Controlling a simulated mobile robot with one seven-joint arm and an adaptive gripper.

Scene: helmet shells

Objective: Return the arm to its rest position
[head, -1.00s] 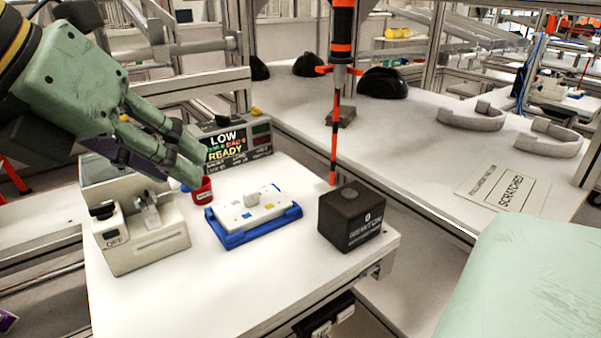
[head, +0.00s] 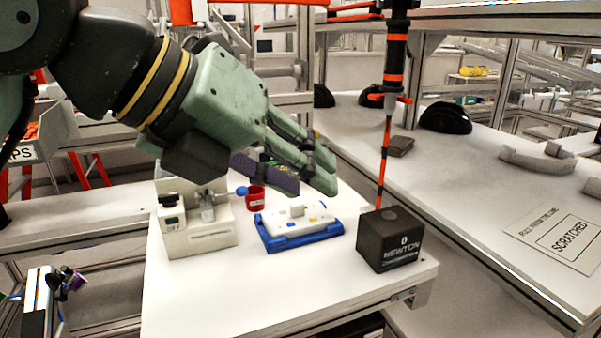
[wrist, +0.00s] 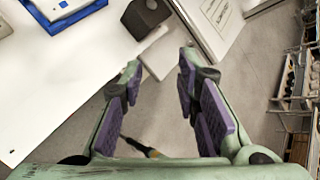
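My gripper (head: 322,170) is at the end of my green arm, which reaches in from the upper left of the head view. In that view it hangs over the back of the white table (head: 290,285), in front of the blue tray's far side. In the wrist view my gripper (wrist: 161,60) shows two green fingers with purple pads.
The blue tray (head: 300,241) holds a white plate (head: 299,222). A black NEWTON box (head: 390,240), a red cup (head: 256,199) and a grey device (head: 199,235) stand nearby. A striped pole (head: 384,165) hangs above the box. A SCRATCHED sign (head: 570,238) lies on the right bench.

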